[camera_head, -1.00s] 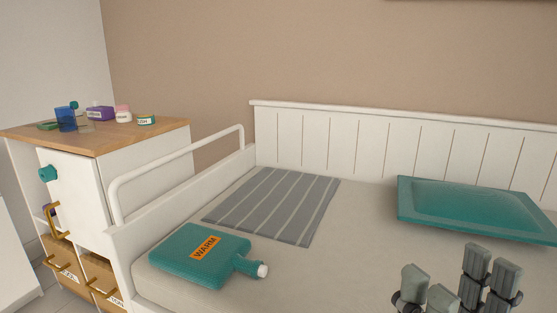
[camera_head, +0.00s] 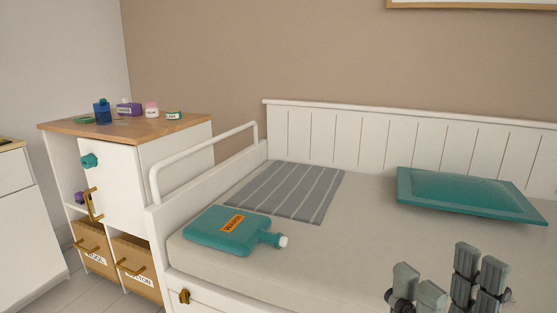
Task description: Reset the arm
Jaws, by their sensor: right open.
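My right gripper (camera_head: 432,290) shows at the bottom right of the head view, with grey finger pads and dark joints. It is open, and I see nothing between its fingers. It stands in front of the bed, and the pads overlap the mattress in the picture. The rest of the right arm is below the picture edge. My left gripper is not in view.
A teal bottle labelled WARM (camera_head: 220,230) lies on the bed (camera_head: 340,250) near a grey striped mat (camera_head: 288,190). A teal pillow (camera_head: 465,193) lies at right. A white rail (camera_head: 205,150) separates the bed from a wood-topped cabinet (camera_head: 150,131) holding small containers.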

